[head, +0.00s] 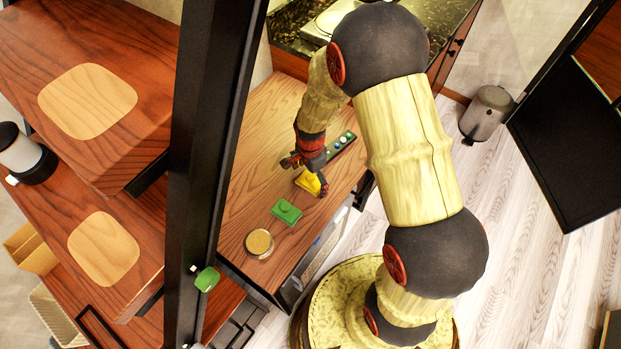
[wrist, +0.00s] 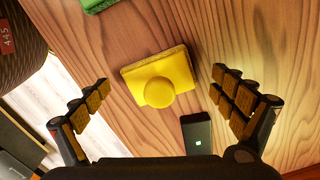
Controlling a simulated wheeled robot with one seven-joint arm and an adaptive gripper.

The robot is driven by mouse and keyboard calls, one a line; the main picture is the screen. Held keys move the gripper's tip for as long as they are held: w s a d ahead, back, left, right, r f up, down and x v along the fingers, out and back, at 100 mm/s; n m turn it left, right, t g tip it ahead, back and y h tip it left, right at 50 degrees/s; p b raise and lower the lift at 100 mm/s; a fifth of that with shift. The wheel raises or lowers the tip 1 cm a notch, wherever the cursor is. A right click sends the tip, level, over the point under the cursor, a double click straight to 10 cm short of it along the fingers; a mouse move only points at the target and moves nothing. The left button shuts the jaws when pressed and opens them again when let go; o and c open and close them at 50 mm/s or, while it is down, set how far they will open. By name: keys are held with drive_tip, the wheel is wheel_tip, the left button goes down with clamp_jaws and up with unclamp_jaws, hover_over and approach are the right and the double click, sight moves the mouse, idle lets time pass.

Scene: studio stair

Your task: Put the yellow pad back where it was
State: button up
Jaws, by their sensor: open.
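The yellow pad (wrist: 178,69) is a flat yellow block with a round yellow knob on top. It lies on the wooden counter (head: 240,213), and in the head view the pad (head: 308,182) is partly hidden by my gripper (head: 308,176). In the wrist view my gripper (wrist: 165,112) is open, with one finger on each side and the pad ahead between them. The fingers do not appear to touch the pad. A green pad (head: 286,212) of similar shape lies nearer the front of the counter.
A dark phone-like object (wrist: 197,132) lies close to the yellow pad. A dark strip with coloured round pieces (head: 340,146) lies behind my gripper. A round tan-topped dish (head: 259,243) sits at the near end. A black post (head: 213,130) stands left of the counter.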

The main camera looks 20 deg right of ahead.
drive_tip(key=shift+r, duration=0.15)
wheel_tip(320, 180, up, 12)
drive_tip(key=p, duration=0.4)
wheel_tip(320, 180, up, 9)
drive_tip(key=n+t, duration=0.1)
drive_tip(key=n, duration=0.2)
hover_over(312, 178)
drive_tip(key=s+r+n+t, duration=0.4)
drive_tip(key=s+r+n, duration=0.8)
drive_tip(key=s+r, duration=0.5)
wheel_tip(312, 178, up, 3)
drive_tip(key=shift+s+f+t, duration=0.2)
drive_tip(key=shift+s+t, duration=0.05)
drive_tip(key=shift+t, duration=0.05)
drive_tip(key=shift+a, duration=0.1)
